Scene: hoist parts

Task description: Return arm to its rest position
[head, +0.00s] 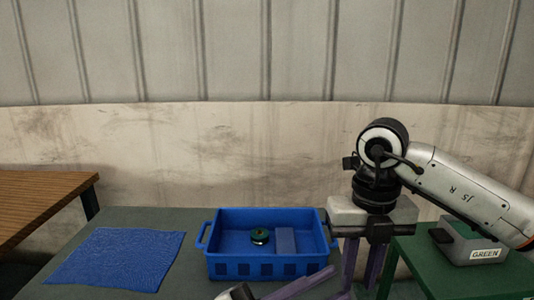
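My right arm comes in from the right, and its gripper (362,280) hangs pointing down just right of the blue crate (265,270). Its purple fingers stand apart with nothing seen between them; the fingertips are low in the picture and partly hidden. My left gripper (300,284) shows only in part at the bottom edge, in front of the crate, as a pale piece and a purple finger. Whether it is open or shut cannot be told.
The crate holds a green-topped round part (260,236) and a blue-grey block (285,240). A blue mat (118,258) lies left on the grey table (190,225). A box labelled GREEN (470,240) sits on a green stand (425,275) at right. A wooden table (40,200) stands far left.

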